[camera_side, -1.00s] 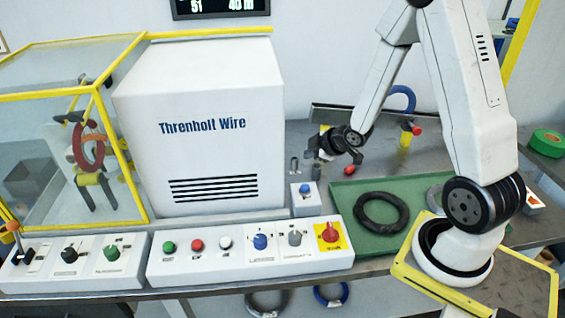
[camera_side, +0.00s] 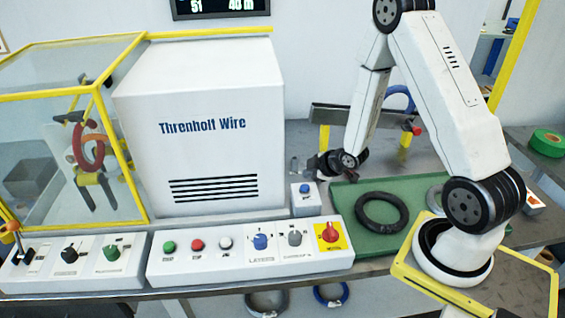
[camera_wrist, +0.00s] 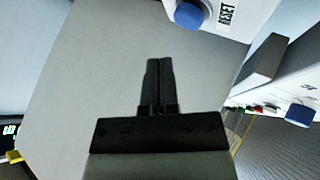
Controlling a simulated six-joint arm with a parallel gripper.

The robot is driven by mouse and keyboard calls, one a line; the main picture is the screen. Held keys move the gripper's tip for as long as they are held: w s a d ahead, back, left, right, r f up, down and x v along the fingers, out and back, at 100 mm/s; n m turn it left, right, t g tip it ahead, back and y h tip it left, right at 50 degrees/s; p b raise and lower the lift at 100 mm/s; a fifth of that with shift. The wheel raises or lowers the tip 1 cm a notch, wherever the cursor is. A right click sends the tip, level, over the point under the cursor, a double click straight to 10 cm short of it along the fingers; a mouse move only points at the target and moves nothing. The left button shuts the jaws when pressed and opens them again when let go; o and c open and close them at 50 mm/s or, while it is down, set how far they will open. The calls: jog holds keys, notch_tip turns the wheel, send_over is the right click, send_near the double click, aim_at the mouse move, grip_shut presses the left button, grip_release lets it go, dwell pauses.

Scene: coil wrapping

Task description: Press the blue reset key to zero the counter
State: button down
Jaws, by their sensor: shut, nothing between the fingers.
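The blue reset key (camera_side: 304,188) sits on a small white box (camera_side: 305,205) at the right front corner of the white machine. In the wrist view the blue key (camera_wrist: 188,14) is at the top edge, beside the printed word RESET. My gripper (camera_side: 312,168) is shut and empty, just above and behind the key in the side view. In the wrist view its fingers (camera_wrist: 159,64) are together, with the key beyond the tips and a little right; a gap shows between them. The counter display (camera_side: 221,7) reads 51 and 40 m.
The white machine cabinet (camera_side: 225,130) stands left of my gripper. A control panel (camera_side: 250,262) with buttons and knobs runs along the front. A black coil (camera_side: 382,212) lies on a green mat (camera_side: 430,195) to the right. A glass guard with yellow frame (camera_side: 65,97) stands far left.

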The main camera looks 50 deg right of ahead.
aim_at(308, 187)
jog(key=shift+f, duration=1)
jog(key=shift+f, duration=0.95)
dwell(2.5)
jog(key=shift+r, duration=0.95)
jog(key=shift+r, duration=2.5)
